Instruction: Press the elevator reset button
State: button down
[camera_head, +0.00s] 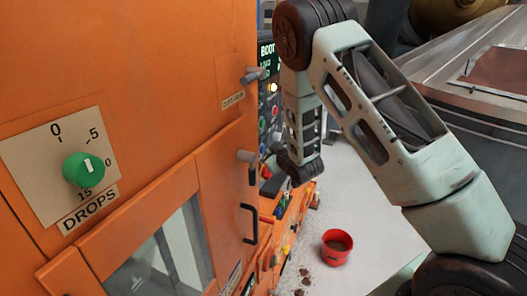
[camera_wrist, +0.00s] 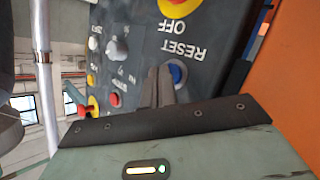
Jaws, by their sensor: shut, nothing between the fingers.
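In the wrist view, a dark control panel (camera_wrist: 135,20) shows upside-down lettering. A blue button (camera_wrist: 178,73) sits by the word RESET (camera_wrist: 184,50). My gripper (camera_wrist: 159,72) is shut and empty, with its fingertips over the panel just left of the blue button in the picture. The fingers overlap the button's edge in view; I cannot tell whether they touch it. In the head view the panel (camera_head: 266,110) shows only as a narrow strip beside my arm, and the fingertips are hidden.
The wrist view also shows a red and yellow OFF button (camera_wrist: 182,5), a white knob (camera_wrist: 118,48) and a red button (camera_wrist: 115,99). In the head view, an orange cabinet (camera_head: 150,40) with a green DROPS dial (camera_head: 83,169) stands left. A red bucket (camera_head: 336,250) is on the floor.

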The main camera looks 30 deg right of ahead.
jog(key=shift+w+a, duration=0.15)
jog(key=shift+w, duration=0.05)
dwell(0.3)
jog(key=shift+s, duration=0.1)
jog(key=shift+s+d+b, duration=0.4)
jog(key=shift+s+d, duration=0.1)
jog(key=shift+s, duration=0.05)
jog(key=s+d, duration=0.1)
jog(key=s, duration=0.1)
jog(key=s+d+b, duration=0.1)
jog(key=s+d, duration=0.1)
dwell(0.7)
dwell(0.7)
